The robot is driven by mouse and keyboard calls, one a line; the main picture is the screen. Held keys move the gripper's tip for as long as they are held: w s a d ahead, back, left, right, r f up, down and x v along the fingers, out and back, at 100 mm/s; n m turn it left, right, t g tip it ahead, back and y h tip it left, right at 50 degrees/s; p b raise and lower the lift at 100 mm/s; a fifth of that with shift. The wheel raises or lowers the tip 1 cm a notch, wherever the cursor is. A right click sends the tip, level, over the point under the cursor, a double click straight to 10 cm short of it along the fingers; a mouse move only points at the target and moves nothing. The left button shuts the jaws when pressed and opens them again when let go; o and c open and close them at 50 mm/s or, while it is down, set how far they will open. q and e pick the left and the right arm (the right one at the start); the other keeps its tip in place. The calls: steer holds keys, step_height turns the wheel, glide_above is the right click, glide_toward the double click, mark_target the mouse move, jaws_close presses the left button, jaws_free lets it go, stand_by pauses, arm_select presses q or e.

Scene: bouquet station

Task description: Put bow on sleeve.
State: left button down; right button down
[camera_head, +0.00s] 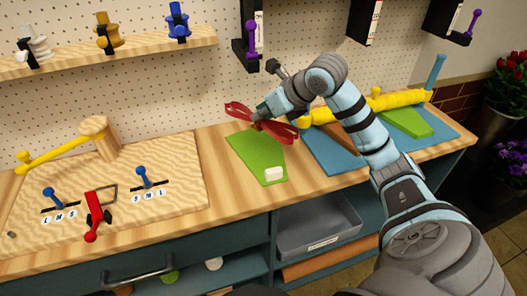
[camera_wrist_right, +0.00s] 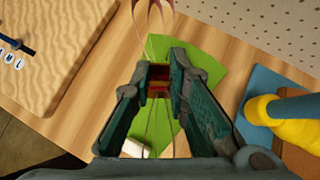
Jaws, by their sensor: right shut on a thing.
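My right gripper (camera_head: 262,116) is shut on a red ribbon bow (camera_head: 284,131), near the back end of the green sleeve (camera_head: 253,150). In the right wrist view the gripper (camera_wrist_right: 159,72) pinches the bow's dark red knot (camera_wrist_right: 158,89); a loop shows beyond the fingertips and thin tails hang back between the fingers. The sleeve (camera_wrist_right: 207,62) lies flat on the wooden counter beneath the bow. A small white block (camera_head: 274,173) sits at its front end. I cannot tell whether bow and sleeve touch. My left gripper is out of view.
A wooden board (camera_head: 130,200) with blue levers and a red crank stands left. Blue mats (camera_head: 335,152) lie right, with a yellow roll (camera_head: 385,102) and another green piece (camera_head: 404,121). A pegboard rises behind. A grey bin (camera_head: 318,228) sits below the counter.

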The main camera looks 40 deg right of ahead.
steer(key=shift+m, duration=0.3)
steer(key=f, duration=0.3)
steer(key=f+b, duration=0.1)
steer(key=f, duration=0.2)
steer(key=d+f, duration=0.1)
steer(key=f, duration=0.2)
steer(key=shift+w+f+b, duration=0.1)
steer(key=shift+f+b, duration=0.2)
steer(key=shift+f, duration=0.15)
steer(key=c, duration=1.6)
jaws_free()
steer(key=shift+o, duration=0.2)
